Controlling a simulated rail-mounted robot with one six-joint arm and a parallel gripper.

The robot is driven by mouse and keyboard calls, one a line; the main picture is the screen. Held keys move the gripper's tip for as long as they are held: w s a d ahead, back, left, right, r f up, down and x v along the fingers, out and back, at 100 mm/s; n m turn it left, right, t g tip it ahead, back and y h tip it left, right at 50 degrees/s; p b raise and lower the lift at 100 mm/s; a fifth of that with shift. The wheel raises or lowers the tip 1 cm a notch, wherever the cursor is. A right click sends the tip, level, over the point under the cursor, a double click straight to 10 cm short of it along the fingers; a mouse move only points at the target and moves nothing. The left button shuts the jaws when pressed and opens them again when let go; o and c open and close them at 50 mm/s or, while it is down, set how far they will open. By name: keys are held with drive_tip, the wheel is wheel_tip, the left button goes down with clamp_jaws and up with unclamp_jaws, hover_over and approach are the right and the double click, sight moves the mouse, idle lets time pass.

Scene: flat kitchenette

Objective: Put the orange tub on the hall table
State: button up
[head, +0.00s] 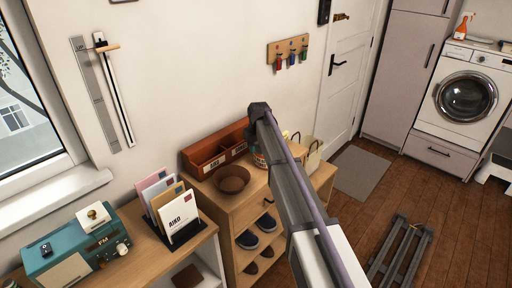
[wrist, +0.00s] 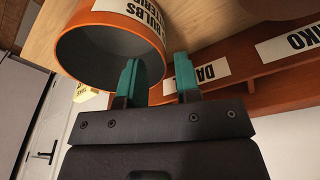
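The orange tub (wrist: 105,70) shows in the wrist view, its grey inside facing the camera and a white label reading "BULBS" on its side. It stands on a wooden top. My gripper (wrist: 158,78) has two teal fingers apart, one over the tub's mouth and one outside its rim, with a gap visible beside the wall. In the head view only a sliver of the tub (head: 259,159) shows behind my arm, on the wooden shoe cabinet (head: 222,208). A lower wooden table (head: 142,252) stands at left; no label tells which is the hall table.
A long orange-brown box with name labels (head: 213,153) lies behind a brown bowl (head: 233,178). A basket (head: 311,153) stands at the cabinet's right end. A letter rack (head: 180,229) and teal radio (head: 75,250) stand on the left table. A folded rack (head: 400,250) lies on the floor.

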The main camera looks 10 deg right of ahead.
drive_tip(key=r+p, duration=0.1)
drive_tip(key=r, duration=0.1)
drive_tip(key=r+p, duration=0.2)
drive_tip(key=r, duration=0.1)
drive_tip(key=s+r+p, duration=0.1)
drive_tip(key=r+p, duration=0.1)
drive_tip(key=shift+d+r, duration=0.1)
drive_tip(key=shift+r, duration=0.05)
drive_tip(key=s+d+m+g, duration=0.1)
drive_tip(key=s+d+m, duration=0.1)
drive_tip(key=s, duration=3.5)
drive_tip(key=shift+s+d+f+m+g, duration=0.3)
drive_tip(key=shift+d+m+g, duration=0.1)
drive_tip(key=shift+d, duration=0.3)
